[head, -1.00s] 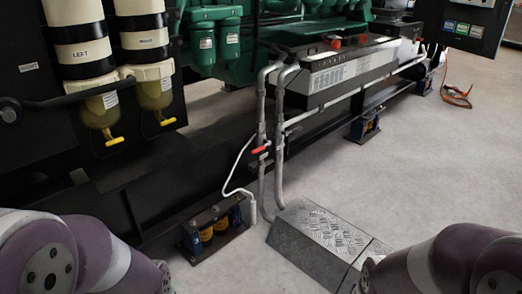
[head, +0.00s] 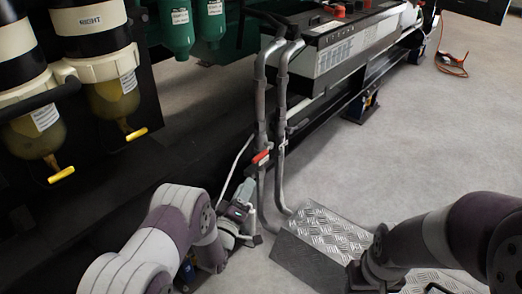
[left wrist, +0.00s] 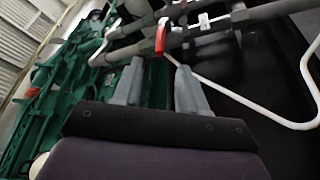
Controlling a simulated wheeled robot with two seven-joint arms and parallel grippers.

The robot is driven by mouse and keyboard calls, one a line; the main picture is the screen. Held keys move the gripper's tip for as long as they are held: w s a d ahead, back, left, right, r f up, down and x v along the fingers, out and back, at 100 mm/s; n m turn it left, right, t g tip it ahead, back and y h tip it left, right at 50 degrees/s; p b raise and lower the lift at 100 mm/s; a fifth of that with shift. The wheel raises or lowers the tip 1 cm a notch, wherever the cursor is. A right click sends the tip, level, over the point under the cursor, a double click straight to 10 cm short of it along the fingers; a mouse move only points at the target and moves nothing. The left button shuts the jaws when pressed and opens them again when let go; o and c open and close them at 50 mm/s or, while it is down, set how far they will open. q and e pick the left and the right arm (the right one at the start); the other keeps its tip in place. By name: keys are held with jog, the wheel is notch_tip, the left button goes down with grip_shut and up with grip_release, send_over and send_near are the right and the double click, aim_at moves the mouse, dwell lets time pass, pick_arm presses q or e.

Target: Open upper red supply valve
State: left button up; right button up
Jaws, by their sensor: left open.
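One red valve lever (head: 261,158) sits on the left grey vertical pipe in the head view, low beside the dark engine frame. I cannot make out a second red lever. My left gripper (head: 246,230) is just below the lever in the head view, its fingers partly hidden by its own wrist. In the left wrist view the two grey fingers (left wrist: 158,82) are apart and empty. The red lever (left wrist: 161,36) shows beyond the fingertips, roughly between them, not touching. My right arm comes in from the right; its gripper is not clearly visible.
A second grey pipe (head: 281,130) runs close beside the valve pipe. A white bent hose (left wrist: 240,98) passes near the lever. A checker-plate step (head: 322,238) stands on the floor at right. Filter bowls with yellow taps (head: 113,100) hang at left. Open floor lies right.

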aim_at(260, 155)
pick_arm(q)
jog(key=b+x, duration=0.3)
jog(key=x, duration=0.3)
jog(key=b+x, duration=0.3)
jog(key=x, duration=0.3)
jog(key=shift+f+b, duration=0.25)
jog(key=shift+b, duration=0.05)
jog(key=shift+w+r, duration=0.15)
jog(key=shift+w, duration=0.05)
jog(key=shift+w+r, duration=0.1)
jog(key=shift+r, duration=0.05)
grip_shut()
